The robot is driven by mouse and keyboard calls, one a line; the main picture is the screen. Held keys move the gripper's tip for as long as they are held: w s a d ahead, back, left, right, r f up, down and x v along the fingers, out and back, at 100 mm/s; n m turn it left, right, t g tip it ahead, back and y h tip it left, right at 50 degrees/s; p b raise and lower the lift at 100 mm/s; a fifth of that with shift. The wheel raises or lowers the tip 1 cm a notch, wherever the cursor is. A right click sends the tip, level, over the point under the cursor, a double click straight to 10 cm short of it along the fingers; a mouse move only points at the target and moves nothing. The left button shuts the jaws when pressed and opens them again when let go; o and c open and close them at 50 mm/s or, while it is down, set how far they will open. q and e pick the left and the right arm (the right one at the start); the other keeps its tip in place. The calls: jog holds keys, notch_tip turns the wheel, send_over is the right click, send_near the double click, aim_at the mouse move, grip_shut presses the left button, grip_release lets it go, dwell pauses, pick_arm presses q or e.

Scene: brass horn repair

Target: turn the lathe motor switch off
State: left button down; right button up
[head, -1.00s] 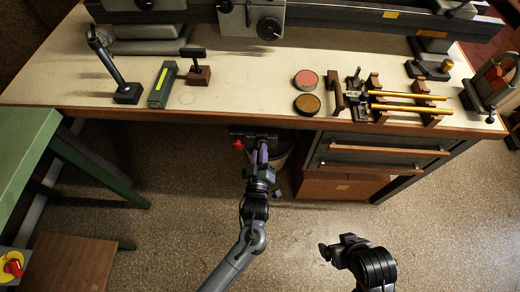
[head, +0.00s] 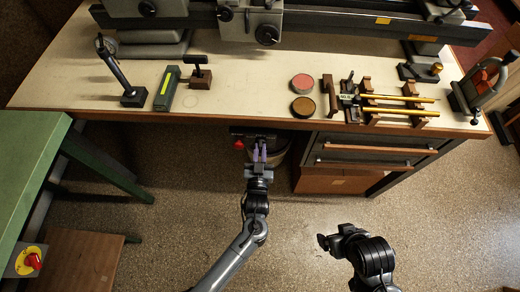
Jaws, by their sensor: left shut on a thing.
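The lathe motor switch appears to be the dark box (head: 241,131) under the bench's front edge, with a red knob (head: 238,144) at its left. My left gripper (head: 259,152) is at this box, its purple fingers pointing away from me and close together around a small part on its front, right of the red knob. The fingers hide most of that part, so its position cannot be told. My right gripper (head: 325,243) is low over the floor, away from the bench; its fingers are too small and dark to tell whether it is open.
The lathe (head: 250,22) stands along the back of the bench (head: 230,98). Round tins, a rack with brass tubes (head: 400,98) and small tools lie on the bench. A drawer cabinet (head: 365,158) is right of the switch. A green table (head: 30,165) and a yellow-plated red rotary switch (head: 33,261) are at left.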

dwell(0.3)
pick_arm(q)
jog(key=c, duration=1.1)
grip_release()
jog(key=shift+s, duration=0.15)
jog(key=shift+s, duration=0.35)
jog(key=s+p, duration=0.1)
jog(key=s, duration=0.2)
jog(key=s+p, duration=0.1)
jog(key=s, duration=0.5)
jog(key=shift+s+a+p, duration=0.35)
jog(key=shift+s+p, duration=0.05)
